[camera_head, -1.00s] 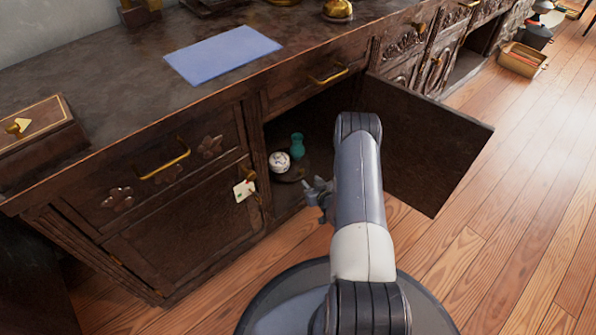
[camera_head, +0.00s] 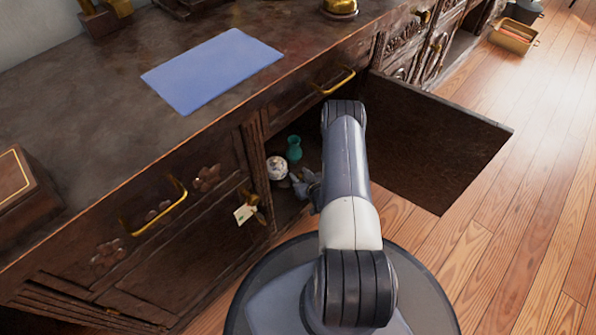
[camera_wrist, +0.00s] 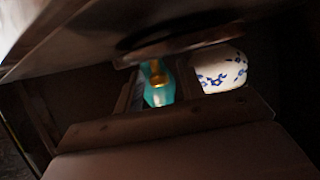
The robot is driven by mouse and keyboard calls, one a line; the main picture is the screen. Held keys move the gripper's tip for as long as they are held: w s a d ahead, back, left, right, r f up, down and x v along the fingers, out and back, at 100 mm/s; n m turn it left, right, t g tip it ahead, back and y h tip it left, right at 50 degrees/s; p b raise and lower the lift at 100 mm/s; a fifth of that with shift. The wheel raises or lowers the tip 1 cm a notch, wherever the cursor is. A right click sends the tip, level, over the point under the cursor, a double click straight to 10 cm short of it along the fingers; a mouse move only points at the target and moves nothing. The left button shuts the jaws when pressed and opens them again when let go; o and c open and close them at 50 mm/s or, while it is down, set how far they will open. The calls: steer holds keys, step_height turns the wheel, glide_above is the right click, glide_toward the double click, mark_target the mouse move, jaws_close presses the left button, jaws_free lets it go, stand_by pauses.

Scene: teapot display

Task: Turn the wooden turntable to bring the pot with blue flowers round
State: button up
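The white pot with blue flowers (camera_wrist: 220,71) shows at the upper right of the wrist view. In the head view a round white pot (camera_head: 277,167) stands inside the open cabinet, beside a teal vase (camera_head: 294,149). The teal vase, with a gold part in front, also shows in the wrist view (camera_wrist: 158,88). The wooden turntable is dark and mostly hidden behind my gripper and in shadow. My gripper (camera_head: 304,184) is at the cabinet opening, just right of and in front of the white pot. Its fingers are too small and shadowed to tell open or shut.
The open cabinet door (camera_head: 435,140) stands right of my arm. The left door (camera_head: 190,270) is closed, with a tagged key (camera_head: 245,213). The countertop, with a blue mat (camera_head: 213,70), overhangs the opening.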

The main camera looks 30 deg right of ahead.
steer(key=shift+c, duration=0.6)
jaws_close()
